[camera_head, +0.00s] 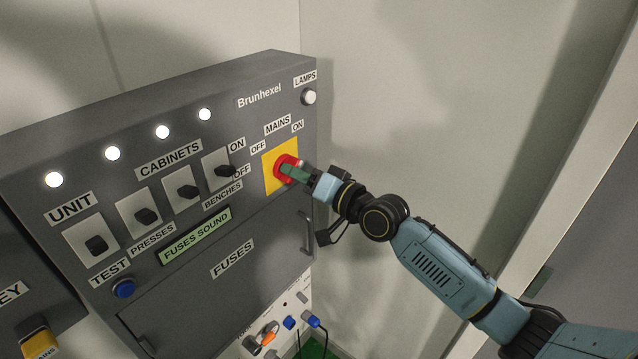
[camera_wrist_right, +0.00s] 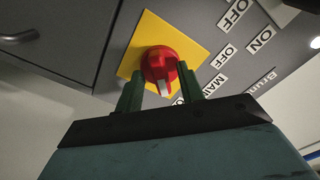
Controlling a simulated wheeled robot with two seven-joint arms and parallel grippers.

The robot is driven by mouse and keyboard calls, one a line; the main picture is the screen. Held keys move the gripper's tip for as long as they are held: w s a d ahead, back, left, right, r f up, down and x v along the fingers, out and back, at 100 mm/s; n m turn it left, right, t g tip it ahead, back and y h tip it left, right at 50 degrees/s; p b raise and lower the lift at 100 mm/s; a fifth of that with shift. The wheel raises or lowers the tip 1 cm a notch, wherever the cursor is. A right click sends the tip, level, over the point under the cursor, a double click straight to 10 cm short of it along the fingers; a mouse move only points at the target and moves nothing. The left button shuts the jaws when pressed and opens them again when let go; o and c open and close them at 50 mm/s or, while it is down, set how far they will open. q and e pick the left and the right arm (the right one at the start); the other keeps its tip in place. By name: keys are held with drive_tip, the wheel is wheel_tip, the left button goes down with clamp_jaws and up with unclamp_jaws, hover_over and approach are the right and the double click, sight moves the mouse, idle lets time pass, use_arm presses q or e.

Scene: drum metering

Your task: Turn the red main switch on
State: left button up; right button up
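The red main switch (camera_head: 285,166) is a round knob on a yellow plate at the right of the grey panel. In the head view, its white mark shows at the knob's upper right, on the side of the ON label (camera_head: 298,125). The OFF label (camera_head: 258,147) is at the plate's upper left. My right gripper (camera_head: 294,173) is at the knob. In the right wrist view its green fingers (camera_wrist_right: 158,88) stand apart, one on each side of the red knob (camera_wrist_right: 160,64). Whether they touch it is unclear. My left gripper is not in view.
Several cabinet switches (camera_head: 187,191) and white lamps (camera_head: 162,132) sit left of the main switch. A fuse door with a handle (camera_head: 307,233) is below it. Blue and orange plugs (camera_head: 290,322) are underneath. A bare wall (camera_head: 400,90) lies to the right.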

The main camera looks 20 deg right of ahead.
drive_tip(key=b+v, duration=0.2)
drive_tip(key=v, duration=1.1)
drive_tip(key=w+d+f+m+g+h+b, duration=0.1)
drive_tip(key=d+f+h+b, duration=0.25)
drive_tip(key=f, duration=0.85)
drive_tip(key=w+d+f+g+h+b, duration=0.15)
drive_tip(key=d+f, duration=0.25)
drive_tip(key=f, duration=0.9)
drive_tip(key=s+d+f+g+h+b, duration=0.15)
drive_tip(key=s+f, duration=0.35)
drive_tip(key=f, duration=0.7)
drive_tip(key=s+d+f+g+h+b, duration=0.1)
drive_tip(key=s+f+g+h+b, duration=0.3)
drive_tip(key=f, duration=0.8)
drive_tip(key=s+a+f+n+g+y+b, duration=0.1)
drive_tip(key=s+a+f+n, duration=0.1)
drive_tip(key=s+f, duration=0.7)
drive_tip(key=s+a+f+n+g+y+b, duration=0.1)
drive_tip(key=s+a+f+n+g+b, duration=0.1)
drive_tip(key=s+f, duration=0.75)
drive_tip(key=s+a+f+n+g+b, duration=0.1)
drive_tip(key=s+f, duration=0.3)
drive_tip(key=s, duration=0.4)
drive_tip(key=s+a+f+n+g+b, duration=0.1)
drive_tip(key=s+a+f, duration=0.3)
drive_tip(key=s, duration=0.5)
drive_tip(key=shift+s+f+n+g, duration=0.2)
drive_tip(key=shift+f+n+g, duration=0.1)
drive_tip(key=shift+f+g, duration=0.4)
